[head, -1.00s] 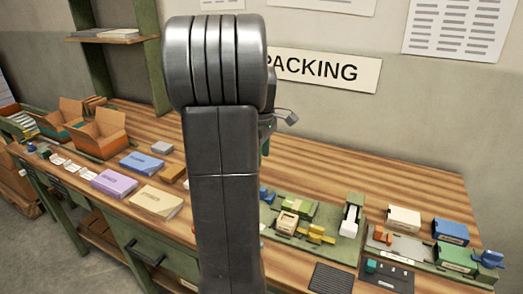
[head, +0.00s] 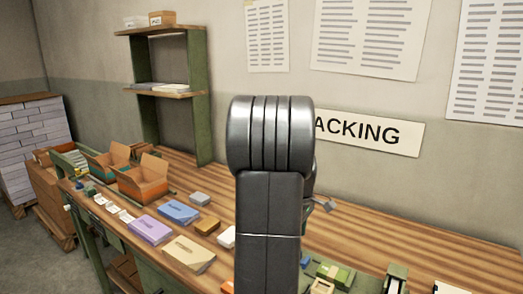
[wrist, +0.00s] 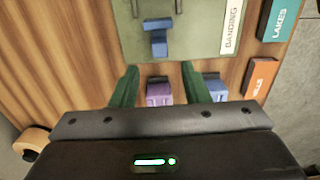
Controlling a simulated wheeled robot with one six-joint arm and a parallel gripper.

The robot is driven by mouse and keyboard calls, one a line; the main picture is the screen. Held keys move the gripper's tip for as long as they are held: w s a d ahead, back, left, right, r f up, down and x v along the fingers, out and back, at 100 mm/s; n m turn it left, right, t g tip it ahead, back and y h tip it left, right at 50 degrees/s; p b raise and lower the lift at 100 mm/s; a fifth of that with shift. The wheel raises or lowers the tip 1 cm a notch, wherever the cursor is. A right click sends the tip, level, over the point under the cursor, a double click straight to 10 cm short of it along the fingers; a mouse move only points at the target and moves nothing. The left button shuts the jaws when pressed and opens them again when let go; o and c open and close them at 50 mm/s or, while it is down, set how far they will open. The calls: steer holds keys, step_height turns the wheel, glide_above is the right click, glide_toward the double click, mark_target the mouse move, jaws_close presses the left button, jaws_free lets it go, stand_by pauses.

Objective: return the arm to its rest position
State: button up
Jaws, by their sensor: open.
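My arm (head: 268,200) stands upright in the middle of the head view, its rounded grey joint in front of the wall sign. It hides most of my gripper there. In the wrist view, my gripper (wrist: 158,82) has its two green fingers apart with nothing held between them. A purple block (wrist: 159,92) shows beyond and between the fingers, apart from them. A blue block (wrist: 215,92) lies just right of the right finger.
A wooden bench (head: 400,237) runs along the wall, with open orange boxes (head: 140,178), a purple pad (head: 150,229) and a blue pad (head: 178,212). A green shelf (head: 165,92) stands behind. Paper stacks (head: 30,145) are at left. The wrist view shows a BANDING label (wrist: 232,27).

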step_height(320, 180, down, 6)
steer(key=shift+f, duration=0.25)
steer(key=shift+s+d, duration=0.5)
steer(key=shift+d, duration=0.35)
steer(key=shift+s+d, duration=0.2)
steer(key=shift+d, duration=0.05)
